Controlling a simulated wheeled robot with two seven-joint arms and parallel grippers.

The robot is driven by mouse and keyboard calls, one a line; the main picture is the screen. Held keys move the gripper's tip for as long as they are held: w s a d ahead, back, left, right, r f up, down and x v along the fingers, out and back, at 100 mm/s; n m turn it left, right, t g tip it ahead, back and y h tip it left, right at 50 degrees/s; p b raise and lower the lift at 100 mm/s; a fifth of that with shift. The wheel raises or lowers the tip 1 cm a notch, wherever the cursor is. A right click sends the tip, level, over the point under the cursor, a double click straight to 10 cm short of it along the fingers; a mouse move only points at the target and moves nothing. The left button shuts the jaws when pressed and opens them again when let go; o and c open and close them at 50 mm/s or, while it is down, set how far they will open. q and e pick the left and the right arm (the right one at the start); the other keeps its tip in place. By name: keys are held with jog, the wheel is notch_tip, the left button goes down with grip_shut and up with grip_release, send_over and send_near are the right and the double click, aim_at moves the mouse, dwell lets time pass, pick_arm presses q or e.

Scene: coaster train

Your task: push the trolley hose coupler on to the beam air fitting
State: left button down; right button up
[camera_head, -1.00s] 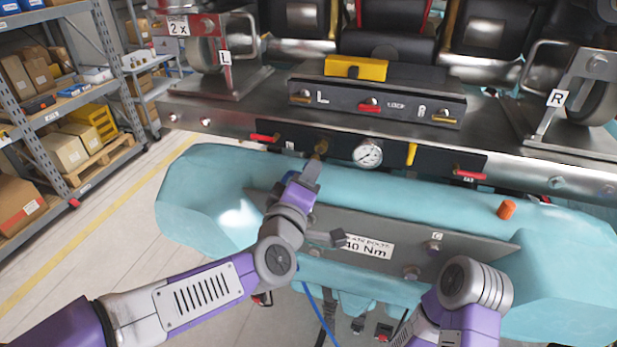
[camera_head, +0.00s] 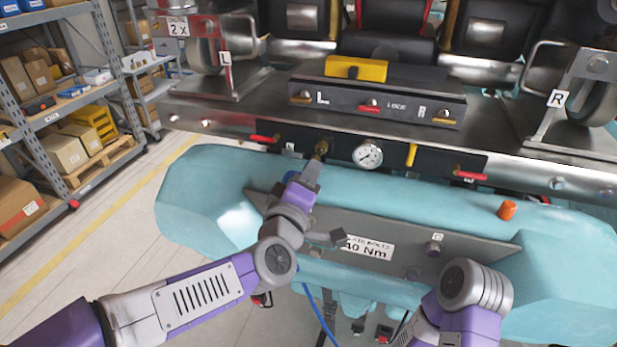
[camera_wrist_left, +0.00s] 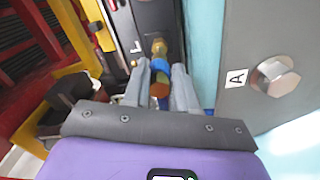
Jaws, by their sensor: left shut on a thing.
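The beam air fitting (camera_head: 321,147) is a brass stub on the black panel below the steel beam, left of the round gauge. It shows in the left wrist view (camera_wrist_left: 158,47) just beyond my fingertips. My left gripper (camera_head: 309,172) is at the panel, just below the fitting. It is shut on the hose coupler (camera_wrist_left: 160,66), whose blue collar shows between the fingers. The coupler is roughly in line with the fitting and very close to it; I cannot tell whether they are seated together. My right gripper is out of view.
A pressure gauge (camera_head: 368,154), a yellow lever (camera_head: 411,154) and red levers (camera_head: 265,138) sit beside the fitting. A grey plate with bolts (camera_head: 435,247) lies below, on a turquoise body (camera_head: 215,180). A blue hose (camera_head: 318,310) hangs underneath. Shelving (camera_head: 75,110) stands at left.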

pick_arm(q)
jog(key=shift+x, duration=1.5)
dwell(0.3)
jog(key=c, duration=0.8)
grip_release()
jog(key=shift+w, duration=0.1)
jog(key=shift+f, duration=0.1)
